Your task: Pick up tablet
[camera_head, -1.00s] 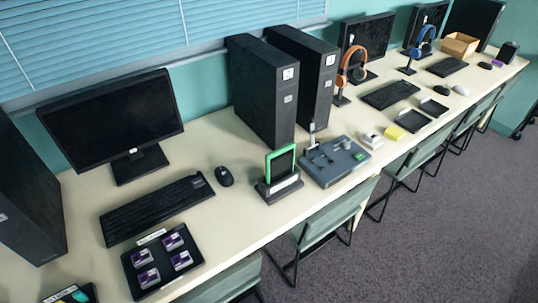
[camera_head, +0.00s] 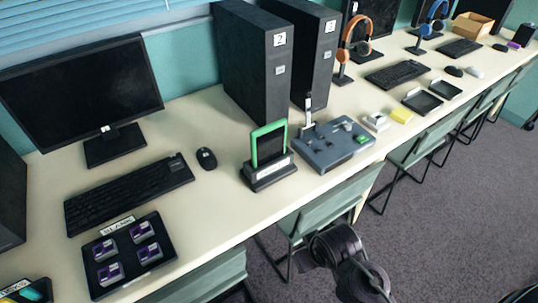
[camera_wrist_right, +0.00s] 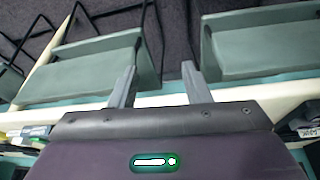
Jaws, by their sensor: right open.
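The tablet (camera_head: 269,144) has a dark screen and a bright green frame. It stands upright, leaning slightly back, in a dark stand (camera_head: 268,175) with a pale label near the table's front edge. My right arm shows at the bottom of the head view, below and right of the tablet, over the chairs; its fingertips cannot be made out there. In the right wrist view my right gripper (camera_wrist_right: 158,84) is open, with two grey fingers apart and nothing between them. The tablet is not seen in that view. My left gripper is not in view.
A grey device board (camera_head: 333,147) sits right of the stand, and tall black computer towers (camera_head: 255,65) stand behind. A mouse (camera_head: 206,158), keyboard (camera_head: 130,193) and black tray (camera_head: 129,255) lie to the left. Green chairs (camera_head: 340,200) line the front edge.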

